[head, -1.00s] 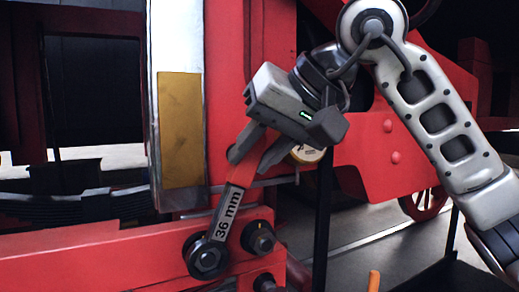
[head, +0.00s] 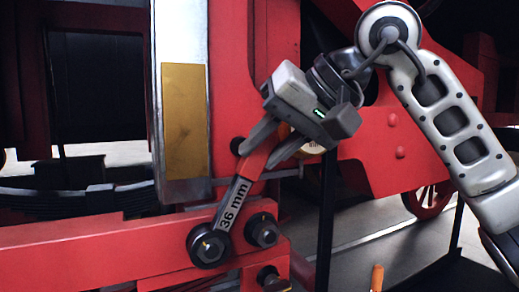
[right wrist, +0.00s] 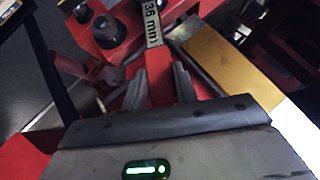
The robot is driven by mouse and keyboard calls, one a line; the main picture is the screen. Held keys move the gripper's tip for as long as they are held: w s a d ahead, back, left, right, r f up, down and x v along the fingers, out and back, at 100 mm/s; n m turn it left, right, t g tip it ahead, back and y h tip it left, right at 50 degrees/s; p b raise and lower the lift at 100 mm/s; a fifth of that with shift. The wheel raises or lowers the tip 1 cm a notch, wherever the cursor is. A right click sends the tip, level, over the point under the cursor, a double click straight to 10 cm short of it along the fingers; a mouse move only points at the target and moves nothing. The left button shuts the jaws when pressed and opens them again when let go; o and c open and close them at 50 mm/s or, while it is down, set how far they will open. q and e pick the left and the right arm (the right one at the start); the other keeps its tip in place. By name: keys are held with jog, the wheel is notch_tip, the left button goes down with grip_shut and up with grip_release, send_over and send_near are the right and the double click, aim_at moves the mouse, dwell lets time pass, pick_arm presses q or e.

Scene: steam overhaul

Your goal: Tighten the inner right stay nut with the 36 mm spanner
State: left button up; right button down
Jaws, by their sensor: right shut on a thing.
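The spanner leans up and to the right. My right gripper (head: 258,156) is shut on the red handle. In the right wrist view the spanner (right wrist: 155,60) runs up between the fingers (right wrist: 160,85), and its head is out of frame. My left gripper is not in view.
A second nut (head: 262,230) stands close right of the spanner head, with another (head: 272,279) below it. The red beam (head: 100,245) runs left. A brass plate (head: 183,120) on an upright is left of the gripper. An orange handle (head: 377,277) shows at lower right.

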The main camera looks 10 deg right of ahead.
jog(key=shift+d+f, duration=0.15)
jog(key=shift+d, duration=0.1)
jog(key=shift+w+d+f+m+y+b, duration=0.3)
jog(key=shift+d+f+m+y+b, duration=0.15)
jog(key=shift+d+y+b, duration=0.45)
jog(key=shift+a, duration=0.1)
